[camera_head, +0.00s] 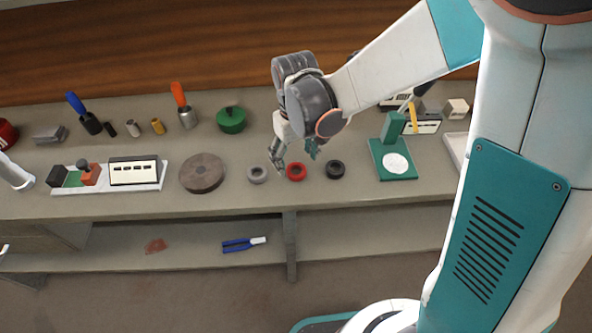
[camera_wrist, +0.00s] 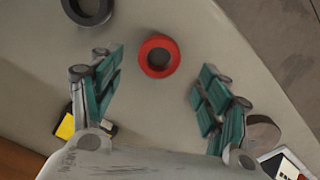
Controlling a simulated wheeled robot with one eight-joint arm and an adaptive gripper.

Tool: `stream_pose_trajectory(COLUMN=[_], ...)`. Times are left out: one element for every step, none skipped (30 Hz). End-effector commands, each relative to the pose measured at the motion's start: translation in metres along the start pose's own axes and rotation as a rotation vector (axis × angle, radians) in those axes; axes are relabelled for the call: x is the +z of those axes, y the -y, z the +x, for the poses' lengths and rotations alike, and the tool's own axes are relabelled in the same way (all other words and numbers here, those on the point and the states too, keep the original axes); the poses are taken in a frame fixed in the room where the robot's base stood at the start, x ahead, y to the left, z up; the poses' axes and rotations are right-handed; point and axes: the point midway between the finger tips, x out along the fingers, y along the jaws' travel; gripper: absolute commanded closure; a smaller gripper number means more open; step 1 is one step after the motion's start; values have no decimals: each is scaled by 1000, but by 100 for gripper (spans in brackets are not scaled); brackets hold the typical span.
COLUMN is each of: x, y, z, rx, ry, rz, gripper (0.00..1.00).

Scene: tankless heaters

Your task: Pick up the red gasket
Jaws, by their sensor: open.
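The red gasket (camera_head: 297,177) is a small ring lying flat near the front edge of the workbench, between a grey ring (camera_head: 257,175) and a black ring (camera_head: 335,175). My gripper (camera_head: 295,163) is over the bench at the red gasket, pointing down, and partly covers its back side in the head view. In the wrist view, the whole red gasket (camera_wrist: 175,58) shows ahead of the gap between the fingers. My gripper (camera_wrist: 158,76) is open there, with its two green-padded fingers wide apart and nothing between them. The black ring (camera_wrist: 101,12) is at the upper left.
A brown disc (camera_head: 203,173) lies left of the rings. A green stand (camera_head: 396,167) is to their right. A lower shelf holds blue-handled pliers (camera_head: 238,245). Bare bench lies in front of the rings.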

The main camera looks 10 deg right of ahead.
Motion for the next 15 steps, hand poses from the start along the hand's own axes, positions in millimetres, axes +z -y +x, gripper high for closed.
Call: stream_pose_trajectory(x=[-1,-1,-2,-2,-2,-2,-2,-2,-2,-2,-1,-1,-1,-1,-1], y=[-1,-1,-2,-2,-2,-2,-2,-2,-2,-2,-2,-2,-2,-2,-2], z=[10,15,21,26,30,36,38,41,42,43,42,42,42,41,41], rx=[0,0,0,0,0,0,0,0,0,0,0,0,0,0,0], ry=[0,0,0,0,0,0,0,0,0,0,0,0,0,0,0], rz=[0,0,0,1,0,0,0,0,0,0,0,0,0,0,0], gripper=[31,31,31,31,31,31,31,31,31,31,31,31,31,31,31])
